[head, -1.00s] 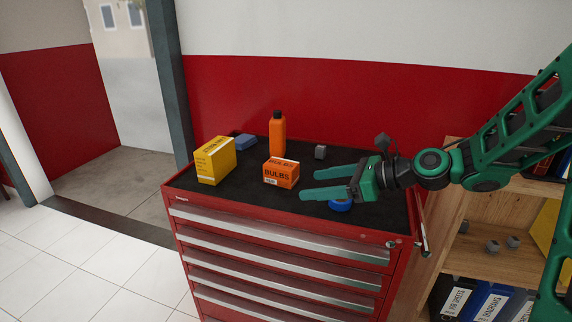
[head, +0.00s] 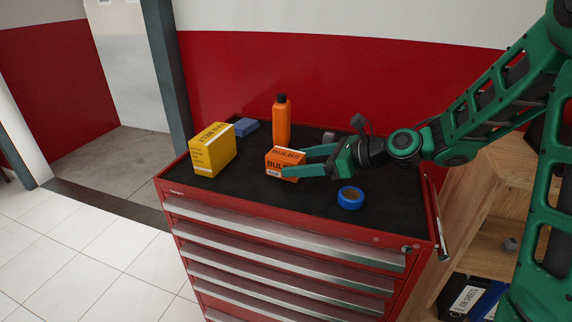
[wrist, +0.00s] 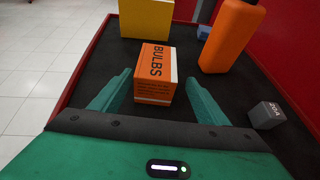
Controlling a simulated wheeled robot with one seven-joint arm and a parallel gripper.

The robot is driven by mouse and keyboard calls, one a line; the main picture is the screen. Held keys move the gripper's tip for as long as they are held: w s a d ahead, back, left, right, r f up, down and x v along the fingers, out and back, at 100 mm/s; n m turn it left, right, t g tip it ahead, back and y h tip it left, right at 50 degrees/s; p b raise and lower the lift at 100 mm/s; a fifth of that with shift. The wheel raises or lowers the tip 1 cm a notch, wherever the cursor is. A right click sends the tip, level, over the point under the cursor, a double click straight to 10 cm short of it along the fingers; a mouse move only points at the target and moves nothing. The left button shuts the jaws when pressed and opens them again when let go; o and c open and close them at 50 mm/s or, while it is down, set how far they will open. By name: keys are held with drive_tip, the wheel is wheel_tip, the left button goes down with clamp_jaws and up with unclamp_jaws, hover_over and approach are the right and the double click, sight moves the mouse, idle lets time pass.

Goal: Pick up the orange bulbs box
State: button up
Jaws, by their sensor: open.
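The orange bulbs box (head: 284,163) sits on the black top of the red tool cabinet. My green gripper (head: 302,162) is open, with its fingers reaching left to the box; in the head view the near finger covers part of its lower front. In the wrist view the box (wrist: 155,73) lies ahead, between the lines of the two open fingers (wrist: 155,88). Its near end appears to be at the fingertips, with a gap on each side. I cannot tell whether a finger touches it.
An orange bottle (head: 282,120) stands just behind the box. A yellow box (head: 213,150) is to the left, with a blue block (head: 246,127) behind it. A blue tape roll (head: 351,197) lies near the front right. A grey cube (wrist: 267,115) is right of the gripper.

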sight(286, 164)
drive_tip(key=x, duration=0.4)
drive_tip(key=shift+s+a+f, duration=0.1)
drive_tip(key=shift+a+f, duration=0.1)
drive_tip(key=shift+a, duration=0.25)
drive_tip(key=shift+c, duration=0.6)
drive_tip(key=c, duration=1)
drive_tip(key=shift+r, duration=0.1)
